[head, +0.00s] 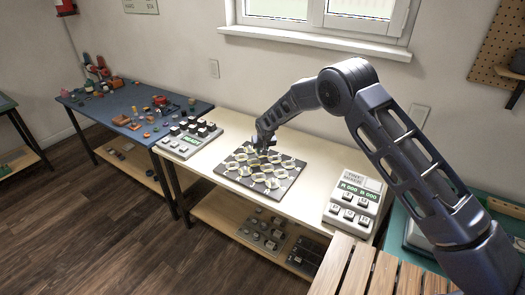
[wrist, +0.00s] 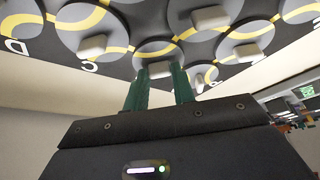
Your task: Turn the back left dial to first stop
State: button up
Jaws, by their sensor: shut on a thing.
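A dark board (head: 229,172) with round dials lies flat on the pale workbench. The dials carry yellow curved bands and pale raised knobs. My gripper (head: 266,144) is at the board's back part, reaching down from above. In the wrist view its two green fingers (wrist: 158,76) stand on either side of a pale knob (wrist: 160,69) on a dial near the board's edge, and are shut on it. Letters D and C show near this edge. Other dials (wrist: 92,46) sit beside it. My gripper hides part of the board's back in the head view, so which dial is held is hard to tell there.
A grey button console (head: 352,202) stands right of the board, and another keyed unit (head: 188,138) stands left. A blue table (head: 90,105) with loose parts is farther left. Trays sit on the lower shelf. A window (head: 315,15) and wall are behind. A slatted wooden surface (head: 360,270) is at the front right.

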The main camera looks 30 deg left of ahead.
dwell(0.5)
jog(key=o, duration=1)
jog(key=shift+r, duration=0.1)
jog(key=v, duration=1)
jog(key=shift+s+r, duration=0.15)
jog(key=shift+r, duration=0.15)
